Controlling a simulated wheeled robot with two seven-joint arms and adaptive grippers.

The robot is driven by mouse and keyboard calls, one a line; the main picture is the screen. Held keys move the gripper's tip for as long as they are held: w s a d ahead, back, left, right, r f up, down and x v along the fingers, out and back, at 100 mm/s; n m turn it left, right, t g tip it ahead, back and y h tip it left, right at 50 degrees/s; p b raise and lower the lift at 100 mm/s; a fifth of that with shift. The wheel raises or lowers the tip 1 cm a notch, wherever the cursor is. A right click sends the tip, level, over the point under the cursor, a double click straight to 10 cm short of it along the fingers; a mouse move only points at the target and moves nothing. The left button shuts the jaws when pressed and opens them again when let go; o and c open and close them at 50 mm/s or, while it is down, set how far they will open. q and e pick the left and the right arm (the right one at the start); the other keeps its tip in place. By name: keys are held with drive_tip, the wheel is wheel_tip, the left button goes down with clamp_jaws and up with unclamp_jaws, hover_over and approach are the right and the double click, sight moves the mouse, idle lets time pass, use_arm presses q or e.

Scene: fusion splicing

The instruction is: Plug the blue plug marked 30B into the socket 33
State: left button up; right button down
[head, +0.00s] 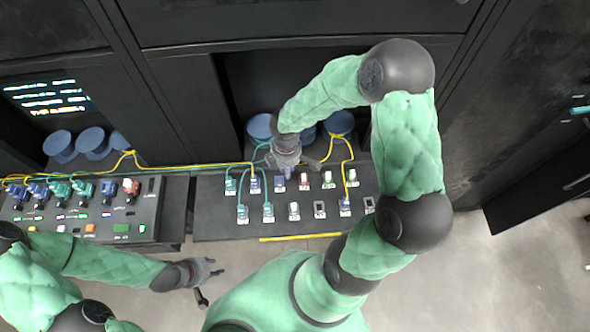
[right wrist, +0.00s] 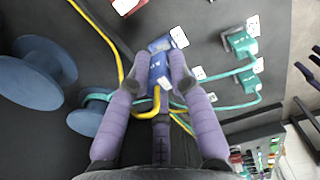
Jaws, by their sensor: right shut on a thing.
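My right gripper (right wrist: 157,68) is shut on a blue plug (right wrist: 158,74) with a yellow cable at its near end. White marking on the plug is too small to read. A blue block (right wrist: 160,45) with a white label lies just beyond the plug; I cannot tell whether they touch. In the head view my right gripper (head: 287,163) is over the back edge of the right-hand panel (head: 220,222), and the plug is mostly hidden there. Socket numbers are not legible, so I cannot pick out socket 33. My left gripper (head: 209,279) is open and empty, in front of the panels.
Teal plugs (right wrist: 243,42) with cables stand right of the held plug. Several plugs and sockets sit in rows on the right-hand panel. A left console (head: 150,215) carries coloured plugs and buttons. Blue spools (head: 93,141) stand behind. Yellow and teal cables cross the back edge.

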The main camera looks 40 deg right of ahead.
drive_tip(key=f+b, duration=0.1)
drive_tip(key=f, duration=0.1)
drive_tip(key=w+a+f+b, duration=0.1)
drive_tip(key=f+b, duration=0.1)
drive_tip(key=w+a+f+b, duration=0.1)
drive_tip(key=f+b, duration=0.1)
drive_tip(key=shift+w+f, duration=0.15)
drive_tip(key=shift+w, duration=0.05)
idle(0.4)
drive_tip(key=shift+f+b, duration=0.55)
drive_tip(key=shift+b, duration=0.15)
idle(1.6)
drive_tip(key=c, duration=1)
unclamp_jaws()
drive_tip(key=shift+s, duration=0.1)
drive_tip(key=shift+c, duration=0.2)
drive_tip(key=shift+r, duration=0.1)
wheel_tip(320, 180, up, 12)
